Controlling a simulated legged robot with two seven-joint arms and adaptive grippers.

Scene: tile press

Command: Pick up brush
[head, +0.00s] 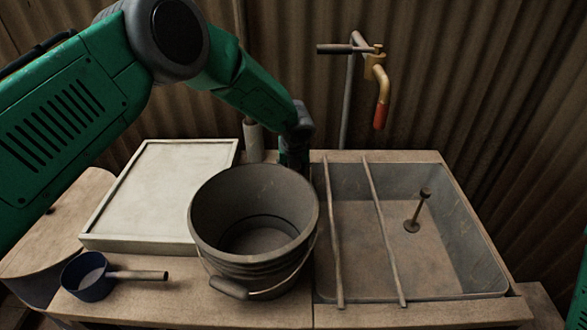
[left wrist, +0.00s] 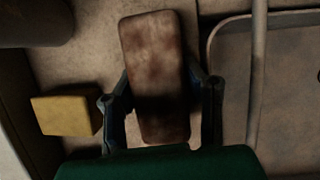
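The brush (left wrist: 157,75), a long brown block with rounded ends and a worn, stained top, shows in the left wrist view. It lies between the two fingers of my left gripper (left wrist: 160,90), one along each long side. The fingertips are close to its edges; I cannot tell whether they press on it. In the head view my left arm reaches down behind the bucket (head: 213,213), which hides the brush and the fingertips. My right gripper is out of view.
A sink basin (head: 475,215) with two bars (head: 333,235) across it is at the right, below a tap (head: 375,70). A pale tray (head: 165,185) and a blue dipper (head: 90,278) are at the left. A yellow block (left wrist: 66,115) lies beside my left gripper.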

